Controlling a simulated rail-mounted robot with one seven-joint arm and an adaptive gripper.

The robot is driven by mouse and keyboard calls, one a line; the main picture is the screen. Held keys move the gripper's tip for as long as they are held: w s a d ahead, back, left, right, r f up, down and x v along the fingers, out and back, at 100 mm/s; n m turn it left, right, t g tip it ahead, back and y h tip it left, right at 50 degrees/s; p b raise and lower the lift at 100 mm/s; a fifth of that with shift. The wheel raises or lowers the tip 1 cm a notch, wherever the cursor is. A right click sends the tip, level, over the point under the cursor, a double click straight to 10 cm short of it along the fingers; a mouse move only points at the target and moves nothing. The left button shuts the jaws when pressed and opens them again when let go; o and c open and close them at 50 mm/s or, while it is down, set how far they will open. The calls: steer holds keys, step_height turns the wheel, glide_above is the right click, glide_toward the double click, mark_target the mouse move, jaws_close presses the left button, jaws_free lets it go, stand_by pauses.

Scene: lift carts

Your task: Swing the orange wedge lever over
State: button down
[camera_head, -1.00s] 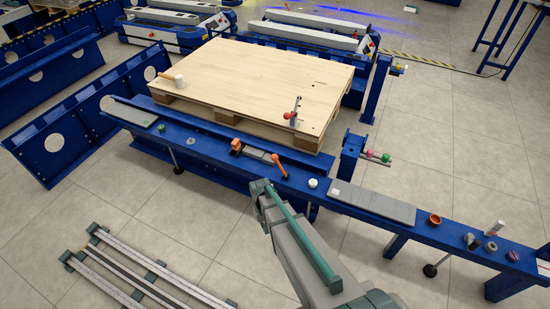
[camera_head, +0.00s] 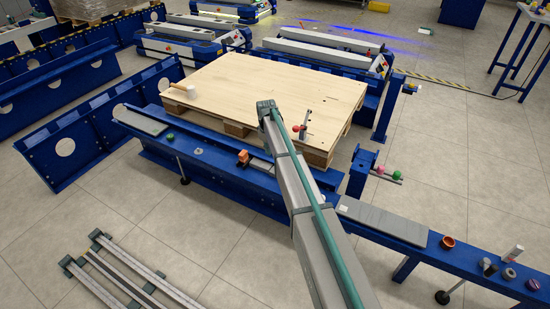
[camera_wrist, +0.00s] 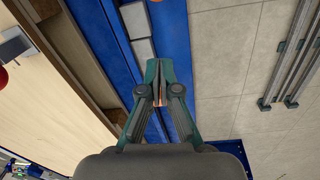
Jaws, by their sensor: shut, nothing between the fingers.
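The orange lever (camera_wrist: 162,98) shows only as a small orange strip in the gap between my gripper's fingers in the wrist view, apparently below them. In the head view my arm covers it. My gripper (camera_wrist: 168,64) is shut and empty, with its tips over the blue rail close to the lever; I cannot tell if they touch. The grey wedge blocks (camera_wrist: 143,49) lie on the rail just beyond the tips. An orange block (camera_head: 243,157) sits at the other end of this mechanism, and its edge shows at the top of the wrist view (camera_wrist: 156,1).

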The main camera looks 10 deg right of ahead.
step_height(320, 180, down, 8)
steer(key=s+d, duration=0.2)
steer(key=shift+s+d, duration=0.25)
steer(key=shift+d, duration=0.15)
stand_by(0.4)
